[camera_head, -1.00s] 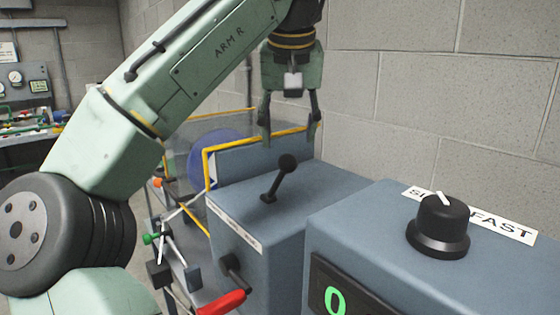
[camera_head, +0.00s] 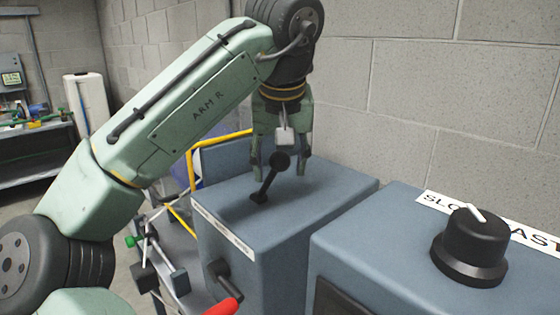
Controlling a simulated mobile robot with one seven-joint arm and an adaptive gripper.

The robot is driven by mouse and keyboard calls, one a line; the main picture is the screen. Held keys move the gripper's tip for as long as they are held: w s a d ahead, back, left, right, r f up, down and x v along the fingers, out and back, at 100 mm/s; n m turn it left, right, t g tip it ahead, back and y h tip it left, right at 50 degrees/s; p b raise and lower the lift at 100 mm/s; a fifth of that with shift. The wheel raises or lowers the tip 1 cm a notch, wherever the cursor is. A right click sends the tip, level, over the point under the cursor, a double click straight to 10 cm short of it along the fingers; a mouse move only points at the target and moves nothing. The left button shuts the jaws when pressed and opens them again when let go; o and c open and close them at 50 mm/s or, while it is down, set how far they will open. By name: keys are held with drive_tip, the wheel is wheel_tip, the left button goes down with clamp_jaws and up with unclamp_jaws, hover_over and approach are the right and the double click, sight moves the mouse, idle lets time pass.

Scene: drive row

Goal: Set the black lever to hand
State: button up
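The black lever (camera_head: 269,182) with a round knob stands on top of a blue-grey box (camera_head: 325,193), tilted toward the upper right in the picture. My gripper (camera_head: 281,172) points down above this box with its two fingers apart. In the picture the knob shows between the fingers and covers part of the gripper, so it is nearer the camera or level with it; the exact depth is unclear. I see no contact between finger and lever. A white label strip (camera_head: 222,231) runs along the box's upper front edge; its words are too small to read.
A black knob dial (camera_head: 472,248) with a SLOW/FAST label sits on another box to the right. A yellow-framed guard (camera_head: 191,172) stands behind left, and a block wall (camera_head: 430,100) behind.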

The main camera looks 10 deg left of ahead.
clamp_jaws()
idle(0.4)
